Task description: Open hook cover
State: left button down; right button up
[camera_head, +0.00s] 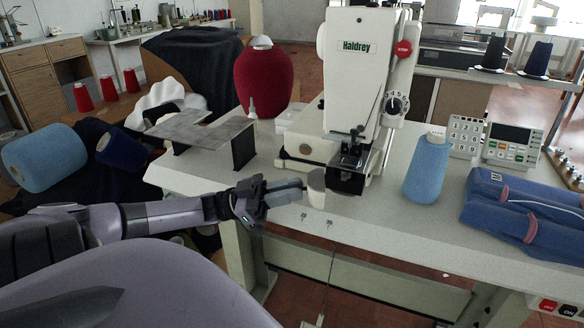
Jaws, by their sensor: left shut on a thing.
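The white buttonhole machine (352,75), marked Haldrey, stands on the grey table (345,228). The hook cover (317,184) seems to be the small pale rounded part at the lower front of the machine, left of the dark block under the needle. My left gripper (302,190) reaches in from the left, low over the table, with its fingertips at the cover's left side. It is shut on the cover; the fingers hide part of the contact. I cannot tell how far the cover is swung. My right gripper is out of view.
A light blue thread cone (427,170) stands right of the machine, with folded blue denim (525,210) beyond it. A control panel (508,145) is behind. A raised metal plate (202,130) and a large red spool (263,82) stand to the left. The front table strip is clear.

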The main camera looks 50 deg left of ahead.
pick_arm(q)
jog(key=shift+f+g, duration=0.1)
jog(key=shift+g, duration=0.2)
jog(key=c, duration=1.1)
grip_release()
jog(key=shift+v, duration=3.65)
